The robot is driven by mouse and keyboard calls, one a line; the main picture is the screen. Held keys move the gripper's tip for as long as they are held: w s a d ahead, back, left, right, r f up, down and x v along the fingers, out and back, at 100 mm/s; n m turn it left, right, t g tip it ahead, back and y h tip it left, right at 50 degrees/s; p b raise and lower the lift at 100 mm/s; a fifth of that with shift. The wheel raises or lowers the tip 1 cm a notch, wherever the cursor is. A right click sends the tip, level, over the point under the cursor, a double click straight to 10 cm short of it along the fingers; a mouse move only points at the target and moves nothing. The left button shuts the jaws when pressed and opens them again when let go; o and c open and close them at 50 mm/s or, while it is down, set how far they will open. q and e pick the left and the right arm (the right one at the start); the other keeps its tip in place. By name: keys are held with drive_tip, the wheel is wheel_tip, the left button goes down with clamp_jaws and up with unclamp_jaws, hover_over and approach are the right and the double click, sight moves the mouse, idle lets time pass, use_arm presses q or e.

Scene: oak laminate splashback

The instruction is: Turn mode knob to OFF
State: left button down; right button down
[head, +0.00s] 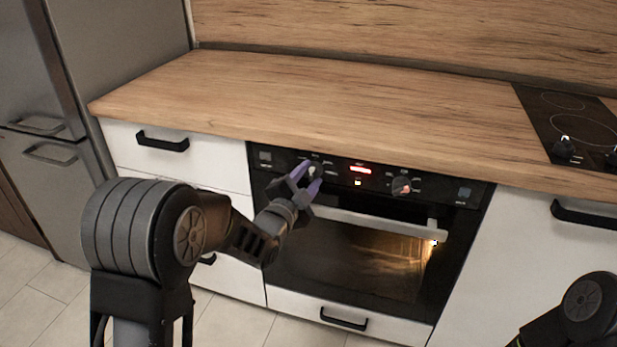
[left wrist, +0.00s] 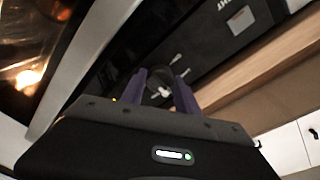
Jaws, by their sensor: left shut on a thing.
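The oven (head: 345,262) has a black control panel with a knob at each side of a red display. My left gripper (head: 307,177) is at the left knob, the mode knob (head: 316,171), and is shut on it with its purple fingers on either side. The left wrist view shows the mode knob (left wrist: 163,91) between the fingertips of my left gripper (left wrist: 160,80). The fingers partly hide the knob and its markings, so I cannot read its setting. My right gripper is out of view; only part of my right arm shows at the lower right.
The second knob (head: 401,186) is right of the lit red display (head: 360,170). The oven door handle (head: 375,221) runs just below the panel. The wooden worktop (head: 300,98) above is bare up to the hob (head: 575,120). A fridge (head: 120,45) stands at the left.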

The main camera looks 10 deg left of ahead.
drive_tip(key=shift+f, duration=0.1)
